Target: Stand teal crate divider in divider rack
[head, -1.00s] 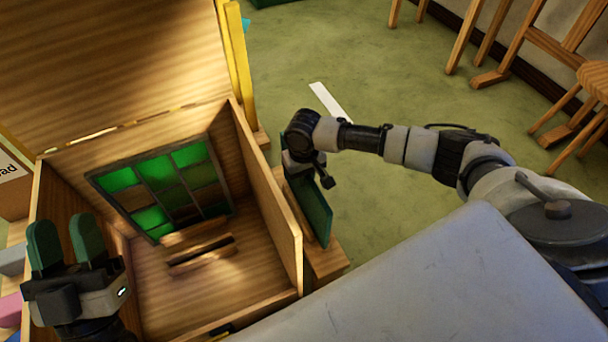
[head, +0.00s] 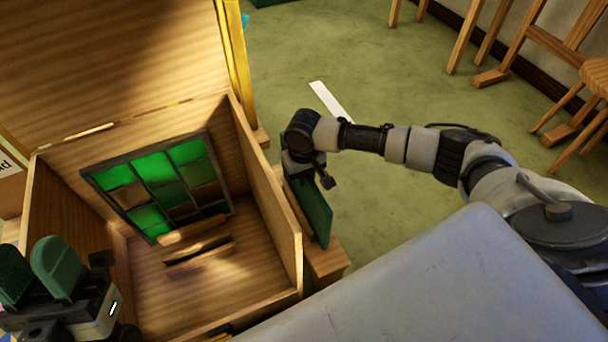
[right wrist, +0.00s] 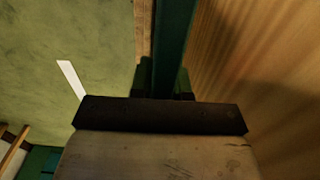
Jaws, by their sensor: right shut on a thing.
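The teal crate divider (head: 318,212) is a thin flat dark teal board, upright on edge along the right outer side of the wooden chest. My right gripper (head: 303,172) is shut on its upper part. In the right wrist view, the divider (right wrist: 174,45) runs edge-on between the fingers. Below it is a light wooden piece (head: 325,264), seemingly the divider rack; its slots are hidden, and I cannot tell whether the board is seated. My left gripper (head: 36,270) is open and empty at lower left, its green fingers apart.
The open wooden chest (head: 283,222) holds a green leaded panel (head: 153,176) leaning inside, with slotted wood in front. A grey surface (head: 430,285) fills the lower right. A white strip (head: 328,100) lies on the green floor. Wooden furniture (head: 545,45) stands at upper right.

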